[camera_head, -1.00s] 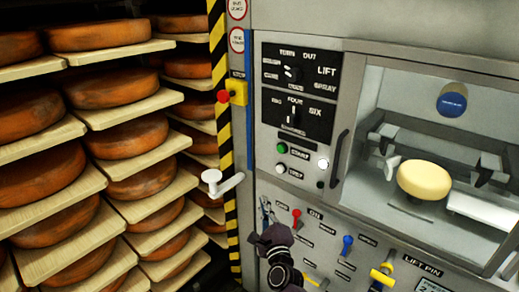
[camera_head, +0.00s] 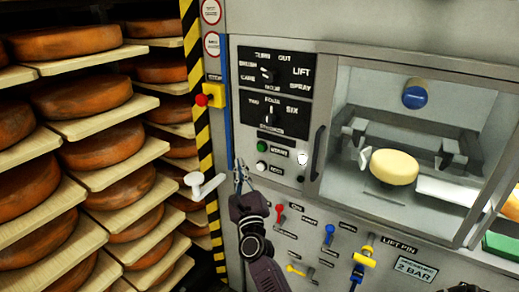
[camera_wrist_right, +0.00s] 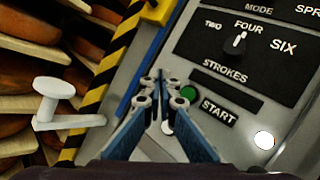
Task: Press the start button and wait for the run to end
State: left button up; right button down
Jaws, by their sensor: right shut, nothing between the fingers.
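The round green start button (camera_head: 262,146) sits on the machine's grey front, left of its START label (camera_head: 279,151). It also shows in the right wrist view (camera_wrist_right: 189,92), just beyond and right of my fingertips, partly covered by them. My right gripper (camera_head: 239,170) is shut and empty, below and left of the button in the head view. In the wrist view its fingertips (camera_wrist_right: 161,96) are close to the panel; I cannot tell whether they touch anything. A pale cheese wheel (camera_head: 394,167) sits behind the chamber window. My left gripper is not in view.
A second round button (camera_head: 261,166) lies under the green one. A white crank handle (camera_head: 203,185) sticks out left of my gripper. A red button on a yellow box (camera_head: 214,97) is above it. Shelves of cheese wheels (camera_head: 95,103) fill the left. Several coloured levers line the lower panel.

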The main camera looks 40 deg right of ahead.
aim_at(261, 147)
jog(key=w+d+b, duration=0.2)
jog(key=w+d, duration=0.1)
jog(key=d, duration=0.4)
jog(key=shift+d, duration=0.35)
jog(key=shift+w+d+b, duration=0.1)
jog(key=shift+b, duration=0.2)
dwell(0.9)
jog(key=shift+w+d, duration=0.15)
jog(key=shift+d, duration=0.15)
